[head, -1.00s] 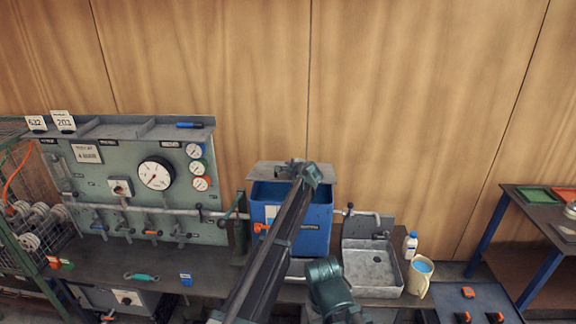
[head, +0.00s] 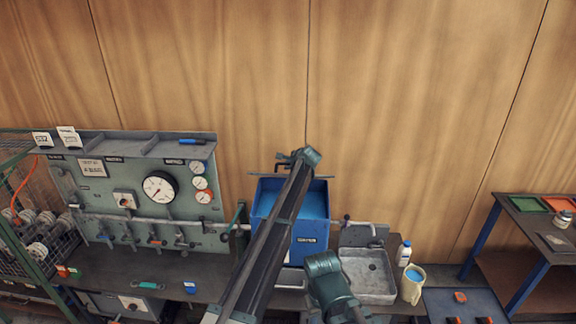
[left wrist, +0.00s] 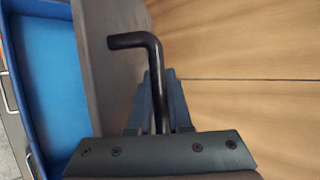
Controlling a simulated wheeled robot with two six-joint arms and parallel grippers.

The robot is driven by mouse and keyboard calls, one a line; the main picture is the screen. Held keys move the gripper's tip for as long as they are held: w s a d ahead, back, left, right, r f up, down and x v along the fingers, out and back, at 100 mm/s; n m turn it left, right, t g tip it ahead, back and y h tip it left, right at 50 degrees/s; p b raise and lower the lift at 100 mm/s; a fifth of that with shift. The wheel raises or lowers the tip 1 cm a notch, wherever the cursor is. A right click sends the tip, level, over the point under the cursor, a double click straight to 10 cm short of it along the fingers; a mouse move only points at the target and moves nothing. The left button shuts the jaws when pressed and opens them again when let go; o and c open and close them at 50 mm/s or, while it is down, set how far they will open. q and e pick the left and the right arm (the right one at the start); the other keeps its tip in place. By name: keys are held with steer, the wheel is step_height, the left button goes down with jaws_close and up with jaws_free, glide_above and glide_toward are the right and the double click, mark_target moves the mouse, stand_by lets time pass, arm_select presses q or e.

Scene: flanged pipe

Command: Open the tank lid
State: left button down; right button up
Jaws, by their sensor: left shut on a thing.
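The tank (head: 310,248) is a blue box on the bench, open at the top, with its blue inside showing. Its grey lid (head: 262,176) is swung up at the back edge and shows almost edge-on. My left gripper (head: 297,160) is at the lid's top. In the left wrist view the gripper (left wrist: 158,105) is shut on the black bent lid handle (left wrist: 150,60). The lid's grey face (left wrist: 108,70) stands beside it, with the blue tank inside (left wrist: 45,70) to the left. My left forearm hides part of the tank.
A gauge panel (head: 105,180) with pipes and valves stands left of the tank. A sink (head: 368,275), a white bottle (head: 404,254) and a cream jug (head: 412,284) are to the right. A wooden wall (head: 400,100) rises behind the tank.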

stand_by(0.3)
arm_select(q)
steer(key=c, duration=1.1)
jaws_free()
